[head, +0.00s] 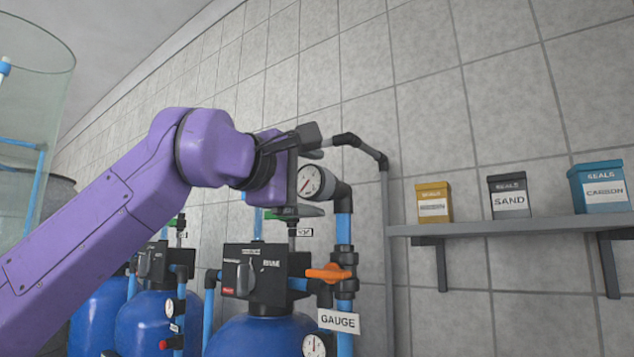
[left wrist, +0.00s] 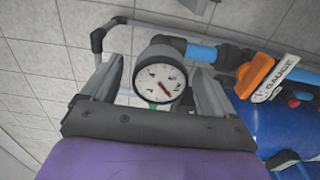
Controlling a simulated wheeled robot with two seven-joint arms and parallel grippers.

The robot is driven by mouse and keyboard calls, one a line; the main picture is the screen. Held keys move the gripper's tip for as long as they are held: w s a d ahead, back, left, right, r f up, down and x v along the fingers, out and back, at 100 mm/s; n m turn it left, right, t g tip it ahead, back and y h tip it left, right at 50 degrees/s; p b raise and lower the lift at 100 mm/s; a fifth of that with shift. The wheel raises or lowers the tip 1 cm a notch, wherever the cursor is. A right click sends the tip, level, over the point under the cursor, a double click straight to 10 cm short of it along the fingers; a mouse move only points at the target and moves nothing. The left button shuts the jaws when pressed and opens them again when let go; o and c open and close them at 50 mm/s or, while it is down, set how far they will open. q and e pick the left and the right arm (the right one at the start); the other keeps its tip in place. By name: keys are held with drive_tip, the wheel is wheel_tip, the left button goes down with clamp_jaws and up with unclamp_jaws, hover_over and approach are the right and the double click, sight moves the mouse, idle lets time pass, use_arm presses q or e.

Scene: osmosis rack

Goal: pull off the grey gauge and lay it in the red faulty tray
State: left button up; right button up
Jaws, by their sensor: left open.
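The grey gauge (head: 311,181) has a round white dial with a red needle. It sits on the end of a dark elbow on the blue pipe. In the left wrist view the gauge (left wrist: 160,82) lies between my two fingers, with a finger on each side. My left gripper (head: 306,183) is open around the gauge; in the left wrist view the gripper (left wrist: 158,88) shows gaps beside the dial, and I cannot tell whether either finger touches it. The red faulty tray is not in view. My right gripper is not in view.
An orange valve handle (head: 328,273) and a GAUGE label (head: 338,321) are below the gauge. A control head (head: 262,275) tops a blue tank (head: 262,337). A grey shelf (head: 510,226) with seal boxes is at right. A grey pipe (head: 386,250) runs down the tiled wall.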

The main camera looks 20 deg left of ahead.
sight(307, 181)
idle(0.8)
use_arm(q)
drive_tip(key=c, duration=1.4)
drive_tip(key=shift+b+v, duration=0.3)
drive_tip(key=shift+v, duration=2.75)
